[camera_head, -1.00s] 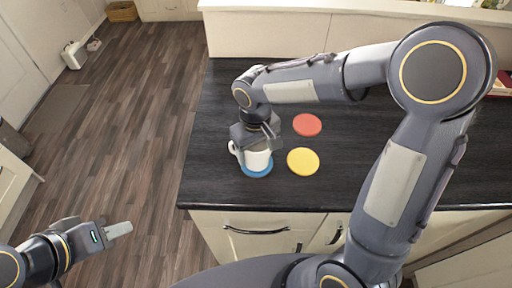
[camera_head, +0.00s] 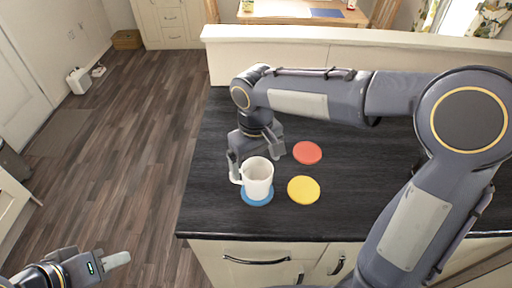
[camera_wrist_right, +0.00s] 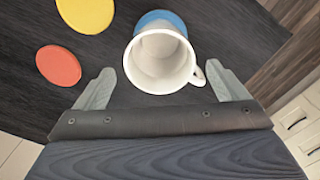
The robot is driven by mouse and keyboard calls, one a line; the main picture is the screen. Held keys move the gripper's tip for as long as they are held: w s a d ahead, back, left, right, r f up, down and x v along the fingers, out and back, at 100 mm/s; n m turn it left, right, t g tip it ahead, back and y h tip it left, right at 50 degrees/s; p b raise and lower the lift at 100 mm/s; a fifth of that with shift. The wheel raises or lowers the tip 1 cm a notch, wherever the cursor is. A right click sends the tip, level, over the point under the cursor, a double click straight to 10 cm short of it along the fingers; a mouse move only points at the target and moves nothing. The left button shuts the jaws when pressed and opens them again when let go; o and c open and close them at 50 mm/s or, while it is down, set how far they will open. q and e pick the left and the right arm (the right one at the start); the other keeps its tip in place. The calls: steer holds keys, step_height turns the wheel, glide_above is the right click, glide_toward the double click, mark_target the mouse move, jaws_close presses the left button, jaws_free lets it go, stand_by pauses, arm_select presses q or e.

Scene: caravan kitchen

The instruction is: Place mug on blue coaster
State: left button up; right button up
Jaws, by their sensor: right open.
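The white mug (camera_head: 257,178) stands upright on the blue coaster (camera_head: 257,200) near the front left of the dark counter, its handle to the left. In the right wrist view the mug (camera_wrist_right: 160,62) is seen from above and looks empty, with part of the blue coaster (camera_wrist_right: 162,17) showing beyond it. My right gripper (camera_head: 255,157) is open just behind the mug. In the wrist view its fingers (camera_wrist_right: 166,90) are spread to either side of the mug's near rim, apart from its wall. My left gripper (camera_head: 117,260) is low at the left, over the floor; its jaw opening is unclear.
A yellow coaster (camera_head: 303,190) lies right of the blue one, and a red coaster (camera_head: 307,153) lies behind it. The dark counter (camera_head: 205,200) is bare at the left. A cream ledge (camera_head: 300,38) runs along the back.

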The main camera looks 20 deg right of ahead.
step_height(320, 180, up, 5)
steer(key=s+d+m+t+y, duration=0.2)
steer(key=s+d+m+y, duration=0.1)
steer(key=s+d, duration=0.6)
steer(key=s+f+m+t+y, duration=0.1)
steer(key=s+f+m+t, duration=0.1)
steer(key=s, duration=0.6)
steer(key=shift+s+f+t, duration=0.3)
steer(key=shift+f+t, duration=0.5)
steer(key=shift+f, duration=0.1)
